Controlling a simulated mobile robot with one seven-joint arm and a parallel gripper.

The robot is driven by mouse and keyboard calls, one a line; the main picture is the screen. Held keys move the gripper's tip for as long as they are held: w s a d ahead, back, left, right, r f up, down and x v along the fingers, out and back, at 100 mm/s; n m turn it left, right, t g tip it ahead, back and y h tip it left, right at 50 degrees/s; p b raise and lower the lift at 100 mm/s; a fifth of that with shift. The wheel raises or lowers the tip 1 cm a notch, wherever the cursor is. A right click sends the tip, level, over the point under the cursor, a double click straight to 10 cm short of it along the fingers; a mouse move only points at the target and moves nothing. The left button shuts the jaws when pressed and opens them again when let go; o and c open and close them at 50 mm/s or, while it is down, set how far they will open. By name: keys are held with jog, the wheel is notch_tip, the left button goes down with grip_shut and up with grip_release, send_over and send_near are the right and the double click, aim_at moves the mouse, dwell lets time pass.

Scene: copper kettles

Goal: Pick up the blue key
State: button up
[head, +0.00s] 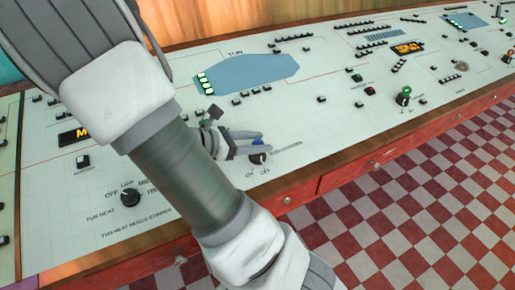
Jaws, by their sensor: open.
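The blue key (257,142) is a small blue piece on the control panel (325,135), just above a black round switch (258,158) marked ON and OFF. It is partly hidden by my fingers. My gripper (261,141) is open and reaches in from the left, low over the panel. Its two grey fingers point right, and the key shows at their tips, seemingly between them. I cannot tell whether either finger touches the key.
My arm crosses the left of the view and hides part of the panel. A black knob (130,197) marked TUN HEAT is at lower left. A green knob (404,95) is on the right. Red drawers (350,172) form the panel's front, above a checkered floor (420,220).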

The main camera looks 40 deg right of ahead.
jog(key=shift+d, duration=0.1)
jog(key=shift+c, duration=0.2)
grip_shut()
